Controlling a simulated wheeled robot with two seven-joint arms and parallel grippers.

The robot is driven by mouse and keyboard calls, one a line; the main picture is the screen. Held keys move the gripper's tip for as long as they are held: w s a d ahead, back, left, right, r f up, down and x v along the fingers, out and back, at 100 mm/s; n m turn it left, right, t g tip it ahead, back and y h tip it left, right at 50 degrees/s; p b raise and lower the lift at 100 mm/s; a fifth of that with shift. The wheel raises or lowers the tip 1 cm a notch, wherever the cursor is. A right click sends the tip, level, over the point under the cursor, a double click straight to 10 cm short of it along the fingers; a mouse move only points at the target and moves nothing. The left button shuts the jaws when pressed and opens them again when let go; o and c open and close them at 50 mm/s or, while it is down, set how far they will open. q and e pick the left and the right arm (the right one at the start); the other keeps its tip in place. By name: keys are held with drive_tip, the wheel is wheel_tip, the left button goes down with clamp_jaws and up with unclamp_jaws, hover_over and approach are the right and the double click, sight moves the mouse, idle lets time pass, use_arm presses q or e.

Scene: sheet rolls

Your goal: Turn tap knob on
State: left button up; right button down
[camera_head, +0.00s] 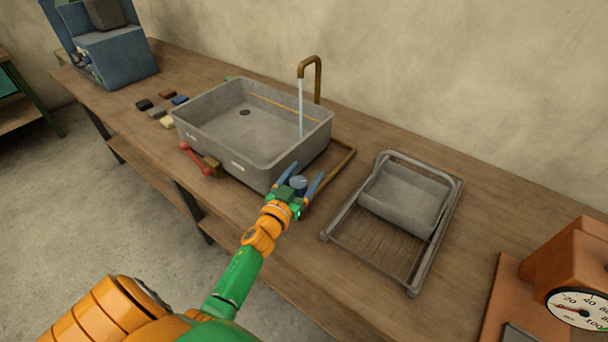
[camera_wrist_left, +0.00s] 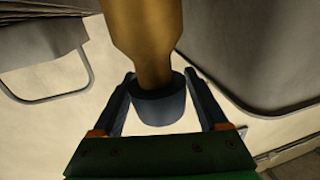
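The brass tap spout (camera_head: 318,72) arches over the grey sink (camera_head: 188,135). A thin pale stream of water (camera_head: 300,110) runs from it down into the sink. The round blue-grey tap knob (camera_head: 298,181) is at the sink's front right corner. The wrist view shows the knob (camera_wrist_left: 158,106) on the end of a brass stem (camera_wrist_left: 150,40). My left gripper (camera_head: 300,178) is at the knob, one blue finger on each side. The fingers are spread, and I cannot tell whether either touches the knob. My right gripper is not in view.
A brass pipe (camera_head: 342,160) runs along the sink's right side. A grey rack (camera_head: 372,247) with a tub stands to the right, and an orange scale (camera_head: 570,262) farther right. A red-ended handle (camera_head: 194,160) is at the sink's front.

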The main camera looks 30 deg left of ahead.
use_arm(q)
drive_tip(key=c, duration=1.1)
drive_tip(key=shift+o, duration=0.2)
